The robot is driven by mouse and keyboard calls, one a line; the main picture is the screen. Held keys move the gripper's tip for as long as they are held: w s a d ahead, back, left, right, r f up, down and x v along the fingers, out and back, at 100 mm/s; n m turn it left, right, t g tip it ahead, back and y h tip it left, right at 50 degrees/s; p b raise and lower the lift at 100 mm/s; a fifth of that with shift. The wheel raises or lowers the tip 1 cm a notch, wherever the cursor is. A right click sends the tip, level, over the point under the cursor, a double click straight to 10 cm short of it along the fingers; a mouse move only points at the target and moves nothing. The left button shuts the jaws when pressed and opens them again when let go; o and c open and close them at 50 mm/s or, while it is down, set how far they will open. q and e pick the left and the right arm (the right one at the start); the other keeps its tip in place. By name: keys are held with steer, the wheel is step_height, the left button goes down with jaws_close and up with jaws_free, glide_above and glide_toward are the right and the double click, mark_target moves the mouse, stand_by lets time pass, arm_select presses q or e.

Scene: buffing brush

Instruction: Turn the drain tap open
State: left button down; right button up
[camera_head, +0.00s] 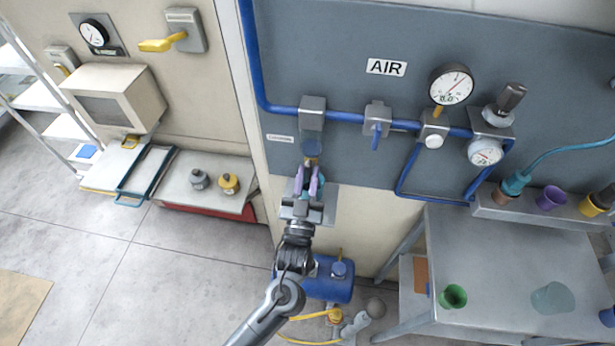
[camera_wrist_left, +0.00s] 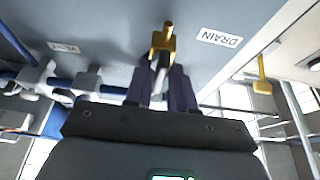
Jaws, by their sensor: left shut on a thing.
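The brass drain tap (camera_wrist_left: 163,40) shows in the left wrist view, just beyond my fingertips, with the DRAIN label (camera_wrist_left: 219,38) beside it. My left gripper (camera_wrist_left: 160,85) is shut on the drain tap's handle, which lies mostly hidden between its two dark purple fingers. In the head view my left gripper (camera_head: 308,180) reaches up to the wall panel, below the blue pipe's left fitting. There the fingers cover most of the tap, so its exact angle is hard to tell. My right gripper is not in view.
A blue air pipe (camera_head: 345,116) with a blue-handled valve (camera_head: 377,122) and a pressure gauge (camera_head: 451,84) runs above. A blue tank (camera_head: 330,280) stands below my left arm. A grey table (camera_head: 500,270) with cups is at the right. A shelf with weights (camera_head: 208,185) is at the left.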

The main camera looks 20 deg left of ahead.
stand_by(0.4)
arm_select(q)
steer(key=c, duration=1.2)
jaws_free()
steer(key=shift+s+f, duration=0.1)
steer(key=v, duration=1)
steer(key=shift+s+d+f+b, duration=0.15)
steer(key=shift+s+b, duration=0.1)
steer(key=shift+b, duration=0.15)
